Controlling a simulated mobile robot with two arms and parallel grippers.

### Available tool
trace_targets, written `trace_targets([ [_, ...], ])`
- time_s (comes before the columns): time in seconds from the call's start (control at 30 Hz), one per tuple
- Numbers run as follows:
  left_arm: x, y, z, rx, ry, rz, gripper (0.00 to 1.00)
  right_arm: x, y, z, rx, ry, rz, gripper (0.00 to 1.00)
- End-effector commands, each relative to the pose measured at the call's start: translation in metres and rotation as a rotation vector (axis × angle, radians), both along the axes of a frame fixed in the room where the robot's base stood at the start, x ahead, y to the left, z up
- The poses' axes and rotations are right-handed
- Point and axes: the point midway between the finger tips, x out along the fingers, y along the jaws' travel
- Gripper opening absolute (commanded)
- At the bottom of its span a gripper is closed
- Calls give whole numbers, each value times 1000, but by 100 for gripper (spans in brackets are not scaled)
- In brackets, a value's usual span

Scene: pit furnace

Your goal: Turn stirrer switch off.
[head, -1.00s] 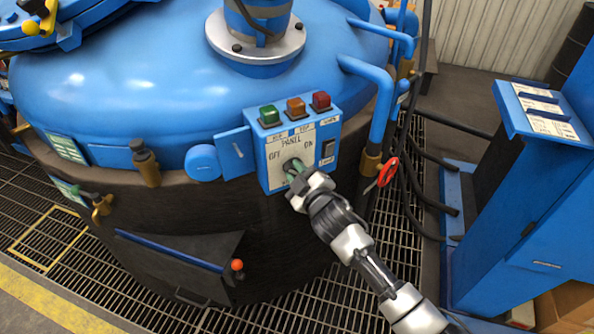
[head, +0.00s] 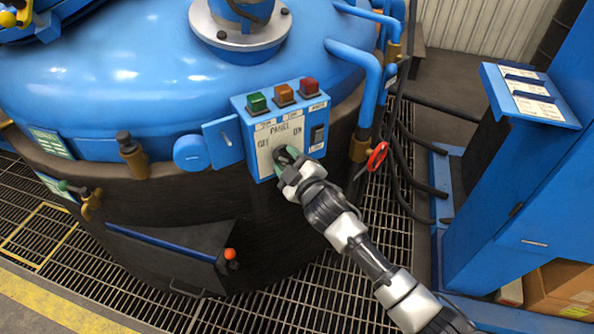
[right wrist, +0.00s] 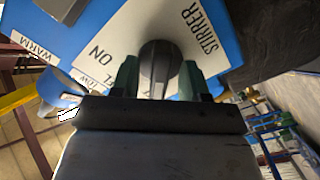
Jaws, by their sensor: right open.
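The stirrer switch (right wrist: 158,65) is a dark rounded knob on a white plate with STIRRER and ON lettering, seen close in the right wrist view. In the head view it is mostly hidden by my right gripper (head: 288,157), on the control panel (head: 263,166) between the OFF and ON labels. In the right wrist view, the green fingertips of my right gripper (right wrist: 158,80) stand open, one on each side of the knob. I cannot tell if they touch it. My left gripper is not in view.
Green (head: 257,103), orange (head: 283,95) and red (head: 309,88) buttons top the panel, and a black rocker switch (head: 317,135) sits at its right. A blue pipe (head: 371,90) and red valve wheel (head: 378,156) stand right of it. A blue cabinet (head: 510,215) is farther right.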

Motion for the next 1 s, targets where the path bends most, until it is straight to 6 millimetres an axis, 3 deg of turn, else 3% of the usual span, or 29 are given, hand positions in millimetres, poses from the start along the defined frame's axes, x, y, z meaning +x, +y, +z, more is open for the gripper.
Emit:
trace_targets([
  [0.3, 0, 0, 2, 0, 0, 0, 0, -56, -29, -2, -2, 1, 2, 45],
  [0.5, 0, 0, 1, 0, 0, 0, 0, -81, -43, -1, -2, 1, 1, 45],
  [1.0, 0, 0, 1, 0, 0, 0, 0, -88, -47, 0, -2, 0, 1, 45],
])
